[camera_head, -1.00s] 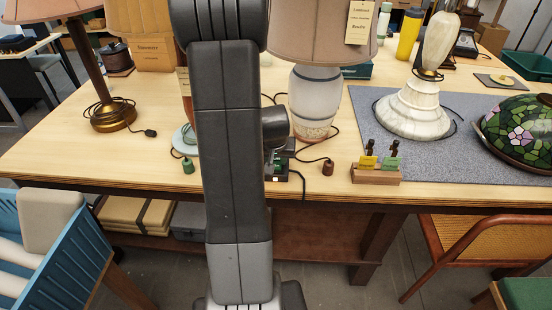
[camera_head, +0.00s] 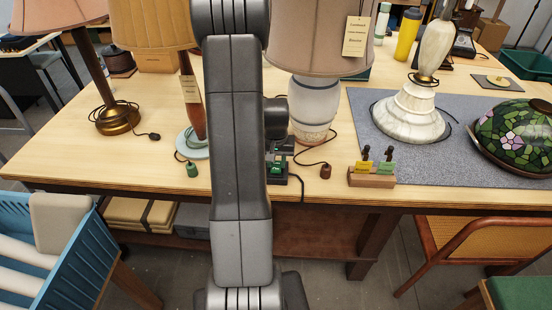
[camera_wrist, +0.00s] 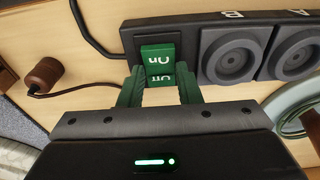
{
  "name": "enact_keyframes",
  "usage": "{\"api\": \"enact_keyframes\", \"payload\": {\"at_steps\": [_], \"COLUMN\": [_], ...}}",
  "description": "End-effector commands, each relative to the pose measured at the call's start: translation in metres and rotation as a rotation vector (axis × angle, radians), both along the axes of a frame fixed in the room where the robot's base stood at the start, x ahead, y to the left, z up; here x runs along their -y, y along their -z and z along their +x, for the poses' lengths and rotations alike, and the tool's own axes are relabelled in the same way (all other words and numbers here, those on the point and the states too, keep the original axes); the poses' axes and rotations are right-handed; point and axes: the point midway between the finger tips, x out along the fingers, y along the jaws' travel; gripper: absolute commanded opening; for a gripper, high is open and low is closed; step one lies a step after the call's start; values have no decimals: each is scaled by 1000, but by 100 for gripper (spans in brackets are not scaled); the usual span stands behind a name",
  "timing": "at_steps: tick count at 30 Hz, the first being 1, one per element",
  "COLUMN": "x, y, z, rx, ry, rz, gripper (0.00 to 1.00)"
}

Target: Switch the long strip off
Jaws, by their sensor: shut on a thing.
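The long strip (camera_wrist: 209,66) is a dark power strip with round sockets marked A and B, seen in the wrist view at the top. Its green rocker switch (camera_wrist: 157,53), marked On and Off, is at the strip's left end. My gripper (camera_wrist: 160,82) has green fingers on either side of the switch's Off half, closed on the switch. In the head view the strip (camera_head: 294,180) lies near the table's front edge, largely hidden behind my arm.
A brown plug (camera_head: 325,172) and green plug (camera_head: 192,170) lie near the strip. A white-based lamp (camera_head: 315,105) stands behind it. A wooden block (camera_head: 371,180) with yellow and green tags is to the right. Cords cross the table (camera_head: 70,150).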

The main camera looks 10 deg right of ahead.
Motion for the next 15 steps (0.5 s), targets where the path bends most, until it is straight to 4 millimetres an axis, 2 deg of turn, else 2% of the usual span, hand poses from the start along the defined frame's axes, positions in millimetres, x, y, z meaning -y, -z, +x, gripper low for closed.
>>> {"api": "enact_keyframes", "payload": {"at_steps": [5,6,9,15], "x": [0,0,0,0], "y": [0,0,0,0], "z": [0,0,0,0], "rx": [2,2,2,2], "ry": [0,0,0,0], "rz": [-1,-1,-1,-1], "gripper": [8,35,53,53]}}
